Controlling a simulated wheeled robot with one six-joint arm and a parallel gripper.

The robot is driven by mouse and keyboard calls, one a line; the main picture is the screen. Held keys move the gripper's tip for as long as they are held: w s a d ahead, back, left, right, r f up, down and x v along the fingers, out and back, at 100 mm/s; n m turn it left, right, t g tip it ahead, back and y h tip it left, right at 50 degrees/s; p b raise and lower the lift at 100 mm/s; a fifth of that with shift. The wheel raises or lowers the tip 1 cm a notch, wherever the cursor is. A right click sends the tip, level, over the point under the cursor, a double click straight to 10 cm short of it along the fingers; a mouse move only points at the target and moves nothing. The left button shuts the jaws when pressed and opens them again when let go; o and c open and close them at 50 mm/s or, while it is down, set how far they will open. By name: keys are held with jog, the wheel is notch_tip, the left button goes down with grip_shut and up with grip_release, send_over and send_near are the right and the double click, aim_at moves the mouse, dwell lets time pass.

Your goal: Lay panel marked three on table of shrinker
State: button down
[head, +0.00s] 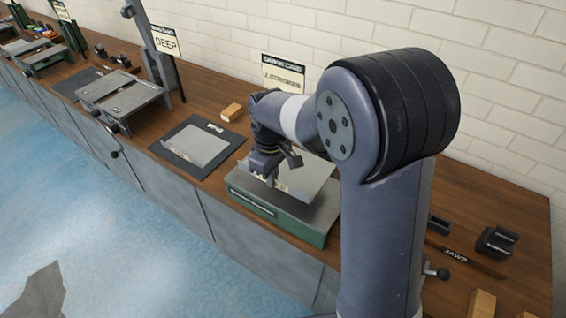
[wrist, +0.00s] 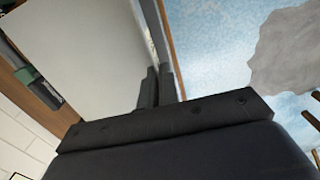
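A flat pale grey panel (head: 308,178) is at my gripper (head: 273,180) in the head view, tilted over a green-sided machine with a grey top (head: 310,217). Light marks show on the panel beside the fingers, too small to read. I take the machine for the shrinker, but its name cannot be read. In the wrist view the panel (wrist: 85,50) fills the upper left, and the two fingers (wrist: 157,88) are close together at its edge, seemingly shut on it. Whether the panel touches the machine's top cannot be told.
Another grey sheet (head: 196,146) lies on a dark mat (head: 172,143) to the left. A small wooden block (head: 231,112) and a sign card (head: 283,74) stand behind. A grey machine (head: 122,97) is further left. Black blocks (head: 497,242) lie at the right.

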aim_at(273, 201)
jog(key=shift+f+b, duration=2.45)
jog(key=shift+f, duration=0.75)
jog(key=shift+f, duration=0.15)
jog(key=c, duration=1)
grip_release()
jog(key=shift+c, duration=0.2)
jog(key=shift+r+p, duration=2.9)
jog(key=shift+r, duration=0.6)
